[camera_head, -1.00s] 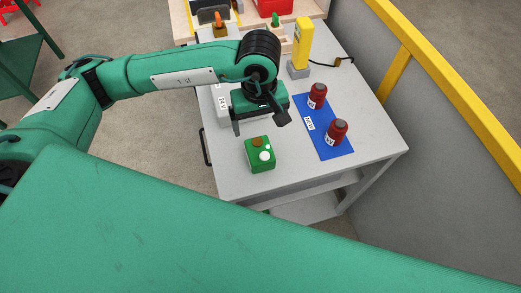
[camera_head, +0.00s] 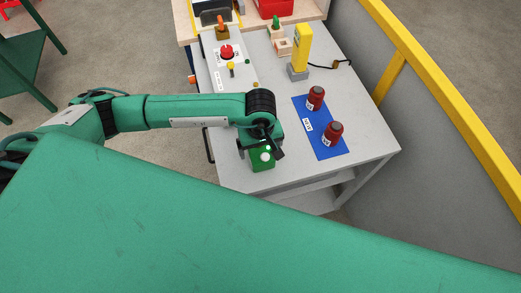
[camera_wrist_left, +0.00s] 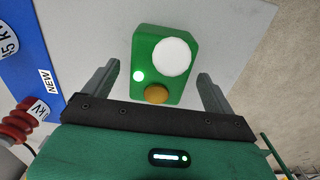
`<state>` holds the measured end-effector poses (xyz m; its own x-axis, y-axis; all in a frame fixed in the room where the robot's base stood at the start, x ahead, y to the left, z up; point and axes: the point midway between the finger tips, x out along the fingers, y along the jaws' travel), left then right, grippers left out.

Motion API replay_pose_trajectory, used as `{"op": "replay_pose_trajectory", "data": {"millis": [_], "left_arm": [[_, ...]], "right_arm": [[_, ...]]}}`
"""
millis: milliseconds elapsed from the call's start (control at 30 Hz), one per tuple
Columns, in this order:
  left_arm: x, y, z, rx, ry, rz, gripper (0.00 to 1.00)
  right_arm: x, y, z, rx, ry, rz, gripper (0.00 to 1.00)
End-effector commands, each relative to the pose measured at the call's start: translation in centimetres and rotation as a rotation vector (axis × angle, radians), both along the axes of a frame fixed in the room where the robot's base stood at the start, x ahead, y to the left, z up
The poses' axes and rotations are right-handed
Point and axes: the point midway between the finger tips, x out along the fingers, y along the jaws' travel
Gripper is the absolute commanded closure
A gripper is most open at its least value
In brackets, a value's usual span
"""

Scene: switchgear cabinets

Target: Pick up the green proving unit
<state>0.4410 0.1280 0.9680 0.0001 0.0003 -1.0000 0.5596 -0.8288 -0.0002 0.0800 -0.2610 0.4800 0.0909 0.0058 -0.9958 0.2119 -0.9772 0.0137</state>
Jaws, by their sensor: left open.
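The green proving unit (camera_head: 262,161) is a small green box on the grey table top, near its front left edge. In the wrist view the proving unit (camera_wrist_left: 163,62) shows a white disc, a small lit white spot and a brown round knob. My left gripper (camera_head: 260,152) is over it and partly hides it in the head view. In the wrist view the left gripper (camera_wrist_left: 157,82) is open, its fingers apart to either side of the box, with gaps on both sides. Its fingertips do not visibly touch the box. My right gripper is not in view.
A blue mat (camera_head: 318,128) with two red insulators (camera_head: 333,132) lies right of my gripper. A yellow tester (camera_head: 301,48) stands behind it. A white panel with a red button (camera_head: 227,52) is at the back left. A grey wall with a yellow rail (camera_head: 432,75) borders the right.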

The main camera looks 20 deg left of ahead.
Motion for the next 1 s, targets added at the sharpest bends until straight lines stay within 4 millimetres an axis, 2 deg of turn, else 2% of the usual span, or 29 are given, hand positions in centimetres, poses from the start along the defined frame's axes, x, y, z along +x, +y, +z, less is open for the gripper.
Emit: {"op": "replay_pose_trajectory", "data": {"millis": [200,267,500,833,1000], "left_arm": [[0.0,0.0,-0.2,0.0,0.0,0.0,0.11],[0.0,0.0,-0.2,0.0,0.0,0.0,0.21],[0.0,0.0,-0.1,-0.001,-0.001,0.0,0.67],[0.1,0.0,0.2,-0.002,-0.003,0.001,0.67],[0.2,-0.1,1.8,-0.003,-0.004,0.0,0.67]], "right_arm": [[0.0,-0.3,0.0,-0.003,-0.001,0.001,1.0],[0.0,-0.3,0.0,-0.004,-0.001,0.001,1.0],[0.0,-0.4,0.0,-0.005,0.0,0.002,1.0],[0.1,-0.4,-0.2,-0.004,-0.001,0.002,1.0],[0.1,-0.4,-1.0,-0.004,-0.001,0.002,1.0]]}}
